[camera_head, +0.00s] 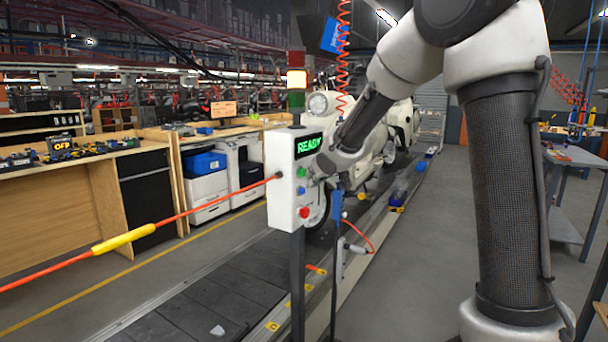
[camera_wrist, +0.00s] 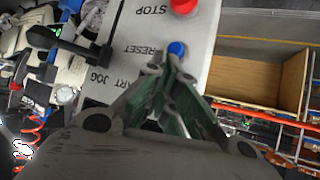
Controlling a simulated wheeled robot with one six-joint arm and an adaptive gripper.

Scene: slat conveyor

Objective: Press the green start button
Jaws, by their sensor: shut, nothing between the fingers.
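A white control box (camera_head: 283,175) stands on a dark post, its display reading READY. Its front has a green start button (camera_head: 301,172), a blue button (camera_head: 300,190) and a red button (camera_head: 304,212). In the wrist view the panel is upside down, with the red button (camera_wrist: 184,5) by STOP and the blue button (camera_wrist: 177,48) by RESET. My gripper (camera_wrist: 170,65) is shut and empty, its tips over the panel just beside the blue button. The fingers cover part of the START lettering, and I cannot make out the green button there. Contact cannot be told.
An orange pull cord (camera_head: 180,214) with a yellow grip runs left from the box. A signal tower (camera_head: 296,80) rises behind it. The slat conveyor (camera_head: 215,305) passes behind the post. A black lever (camera_wrist: 65,44) shows beside the panel. A grey workbench (camera_head: 575,155) stands at right.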

